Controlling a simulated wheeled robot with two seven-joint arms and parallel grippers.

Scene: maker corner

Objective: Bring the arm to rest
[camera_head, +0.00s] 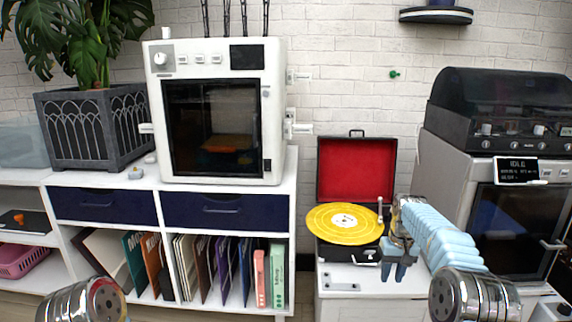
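The blue-sleeved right arm (438,236) reaches in from the lower right. My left gripper is out of view; only a metal link of my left arm (85,302) shows at the bottom left.
The record player (356,172) has its red-lined lid up and a yellow record (342,221) on it, close to my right gripper. A machine (535,225) with a dark door stands at right. A white 3D printer (217,60) stands on the shelf unit (294,215).

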